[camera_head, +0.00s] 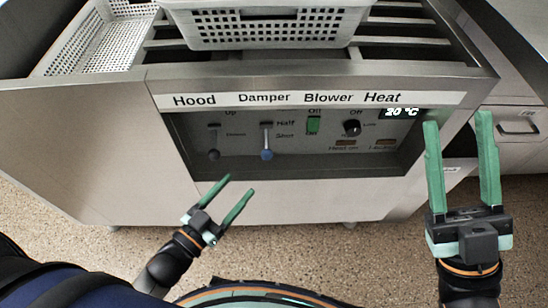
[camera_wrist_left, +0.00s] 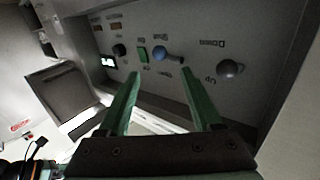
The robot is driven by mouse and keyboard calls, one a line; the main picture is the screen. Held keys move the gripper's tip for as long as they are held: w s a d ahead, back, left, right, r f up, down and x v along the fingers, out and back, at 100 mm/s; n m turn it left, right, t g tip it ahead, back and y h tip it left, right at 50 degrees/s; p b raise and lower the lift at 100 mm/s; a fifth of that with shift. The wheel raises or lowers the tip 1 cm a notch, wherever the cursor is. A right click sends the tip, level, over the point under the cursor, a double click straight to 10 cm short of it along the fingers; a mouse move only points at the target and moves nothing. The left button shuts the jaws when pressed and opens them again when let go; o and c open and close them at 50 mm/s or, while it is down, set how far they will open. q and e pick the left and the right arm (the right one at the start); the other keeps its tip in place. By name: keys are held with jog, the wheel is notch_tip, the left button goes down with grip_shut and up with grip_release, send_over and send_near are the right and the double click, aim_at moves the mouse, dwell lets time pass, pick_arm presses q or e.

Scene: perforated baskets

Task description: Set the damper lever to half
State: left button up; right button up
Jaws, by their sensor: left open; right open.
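The damper lever (camera_head: 267,154) is a rod with a blue ball knob under the "Damper" label on the recessed panel. Its knob hangs low, below the small "Half" and "Shut" marks. The blue knob also shows in the left wrist view (camera_wrist_left: 158,54), where the panel appears upside down. My left gripper (camera_head: 238,184) is open and empty, below and in front of the panel, apart from the lever. In the left wrist view its fingers (camera_wrist_left: 160,88) are spread, with the knob beyond them. My right gripper (camera_head: 457,119) is open and empty, right of the panel.
The hood lever (camera_head: 214,155) with a dark knob hangs left of the damper lever. A green blower switch (camera_head: 313,125) and a black heat knob (camera_head: 352,127) are to the right. A perforated white basket (camera_head: 270,28) sits above. The panel is recessed under a metal edge.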

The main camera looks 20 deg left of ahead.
aim_at(268, 154)
pick_arm(q)
jog(key=b+x, duration=0.2)
jog(key=x, duration=1)
jog(key=shift+w+d, duration=0.15)
jog(key=shift+w, duration=0.1)
jog(key=c, duration=1)
grip_shut()
jog(key=shift+d+r, duration=0.1)
